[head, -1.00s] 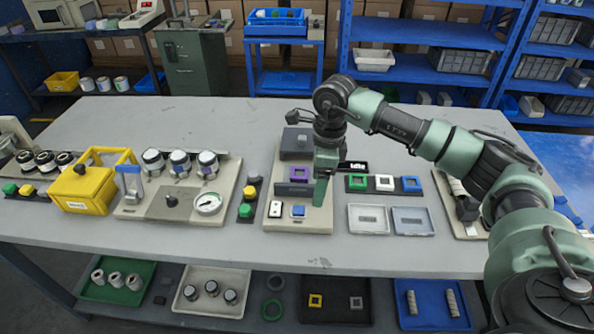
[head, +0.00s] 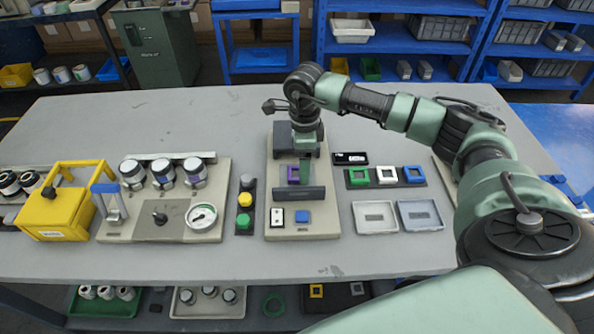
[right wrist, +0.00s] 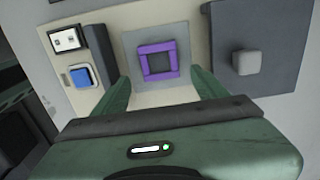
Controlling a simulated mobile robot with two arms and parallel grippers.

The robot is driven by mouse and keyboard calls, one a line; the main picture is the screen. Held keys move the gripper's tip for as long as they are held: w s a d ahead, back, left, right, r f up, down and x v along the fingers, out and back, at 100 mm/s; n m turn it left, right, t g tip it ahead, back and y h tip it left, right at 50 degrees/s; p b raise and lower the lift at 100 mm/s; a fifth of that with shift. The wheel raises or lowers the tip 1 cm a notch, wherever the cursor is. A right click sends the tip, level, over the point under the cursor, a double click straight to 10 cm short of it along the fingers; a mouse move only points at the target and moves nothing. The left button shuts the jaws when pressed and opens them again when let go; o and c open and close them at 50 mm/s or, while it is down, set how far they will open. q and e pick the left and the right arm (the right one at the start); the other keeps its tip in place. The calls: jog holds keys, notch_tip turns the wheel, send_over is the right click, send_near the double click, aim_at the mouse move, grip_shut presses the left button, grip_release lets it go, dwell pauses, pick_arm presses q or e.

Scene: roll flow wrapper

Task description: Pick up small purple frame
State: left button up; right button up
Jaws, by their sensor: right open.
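The small purple frame (right wrist: 143,64) is a square ring lying on a grey square pad (right wrist: 131,48) of the beige station. Nothing is between the fingers. My left gripper is in neither view.
On the station, a dark bar (head: 299,193) and a blue button (head: 303,217) lie nearer, and a dark grey box (head: 284,139) behind. Green, white and blue frames (head: 386,175) sit in a black holder to the right. Two shallow trays (head: 420,214) lie in front of it.

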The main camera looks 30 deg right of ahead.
aim_at(297, 175)
notch_tip(297, 175, down, 2)
jog(key=shift+w+f, duration=0.1)
jog(key=shift+f, duration=0.3)
jog(key=c, duration=1.3)
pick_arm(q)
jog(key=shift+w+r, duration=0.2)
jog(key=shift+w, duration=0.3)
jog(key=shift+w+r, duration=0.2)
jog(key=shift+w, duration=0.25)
pick_arm(e)
jog(key=shift+c, duration=0.6)
jog(key=shift+r, duration=0.2)
